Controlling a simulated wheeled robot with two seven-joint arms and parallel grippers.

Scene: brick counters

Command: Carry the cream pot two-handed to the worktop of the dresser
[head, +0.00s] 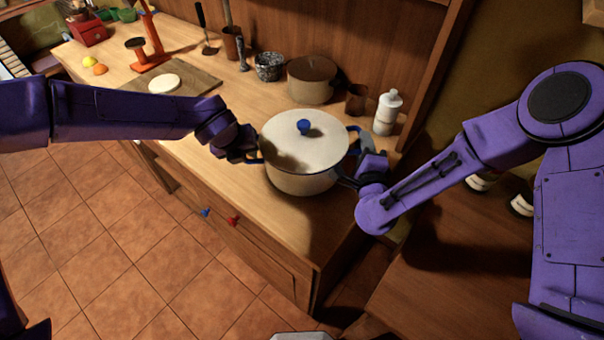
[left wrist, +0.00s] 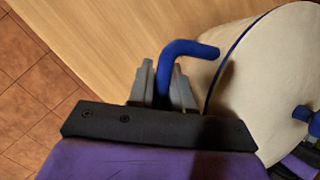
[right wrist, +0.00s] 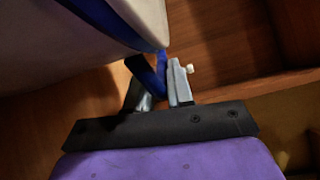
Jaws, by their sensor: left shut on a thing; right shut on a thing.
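The cream pot (head: 302,160) has a blue rim, a lid with a blue knob and blue side handles. It is over the front right part of the dresser's worktop (head: 215,205); I cannot tell if its base touches the wood. My left gripper (head: 250,156) is shut on the pot's left handle, and the left wrist view shows that blue handle (left wrist: 178,62) between the fingers. My right gripper (head: 352,180) is shut on a blue handle on the pot's right side, with the handle (right wrist: 152,78) between the fingers in the right wrist view. The pot looks about upright.
Behind the pot stand a brown pot (head: 312,80), a brown cup (head: 356,100) and a white bottle (head: 387,112). A speckled mug (head: 269,67) and a board (head: 198,84) with a white disc lie further left. The worktop's front left stretch is clear.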

